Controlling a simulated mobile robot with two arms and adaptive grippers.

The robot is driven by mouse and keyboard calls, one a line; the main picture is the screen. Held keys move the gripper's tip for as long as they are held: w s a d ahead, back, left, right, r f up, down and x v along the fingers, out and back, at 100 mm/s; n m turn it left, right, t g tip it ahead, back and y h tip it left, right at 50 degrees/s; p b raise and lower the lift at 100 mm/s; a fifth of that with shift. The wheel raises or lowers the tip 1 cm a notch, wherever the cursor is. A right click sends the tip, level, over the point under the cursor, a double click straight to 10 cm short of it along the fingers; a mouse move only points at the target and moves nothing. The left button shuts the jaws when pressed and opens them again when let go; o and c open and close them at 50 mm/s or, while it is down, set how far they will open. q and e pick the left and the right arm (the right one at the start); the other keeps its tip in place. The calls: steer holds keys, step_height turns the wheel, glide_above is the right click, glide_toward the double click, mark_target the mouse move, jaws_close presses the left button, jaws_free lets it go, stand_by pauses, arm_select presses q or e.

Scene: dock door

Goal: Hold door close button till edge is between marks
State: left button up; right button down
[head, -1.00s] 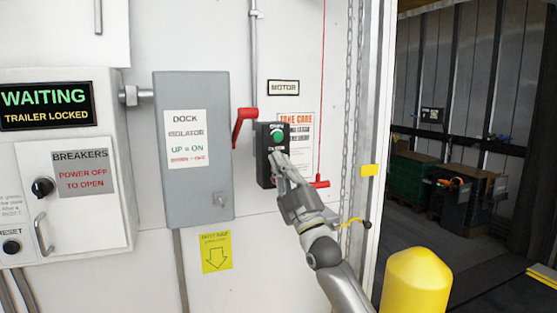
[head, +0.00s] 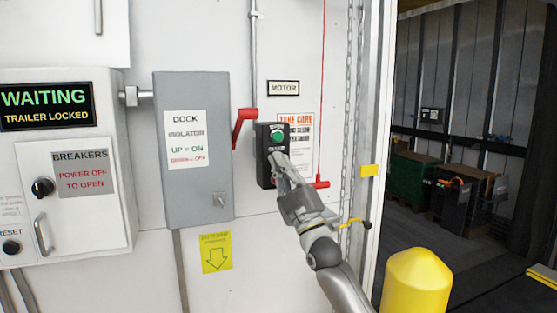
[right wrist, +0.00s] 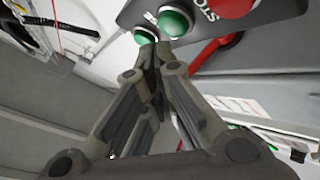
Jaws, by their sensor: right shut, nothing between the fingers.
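The dark push-button box (head: 264,172) is on the white wall below the MOTOR label. Its upper green button (head: 277,137) shows in the head view; my fingers hide part of the box below it. My right gripper (head: 276,157) is shut and empty, its tips at the front of the box. In the right wrist view, the fingertips (right wrist: 157,50) lie close to a green button (right wrist: 144,36), beside another green button (right wrist: 175,22) and a red STOP button (right wrist: 232,6). I cannot tell whether the tips press a button. No door edge or marks can be made out. My left gripper is not in view.
A red handle (head: 242,126) juts from the grey isolator box (head: 195,190), left of the button box. A chain (head: 348,120) and red cord (head: 322,90) hang to the right. A yellow bollard (head: 416,285) stands by the open doorway, with crates (head: 413,180) inside.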

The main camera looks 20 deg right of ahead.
steer(key=shift+w, duration=0.1)
steer(key=shift+w, duration=0.35)
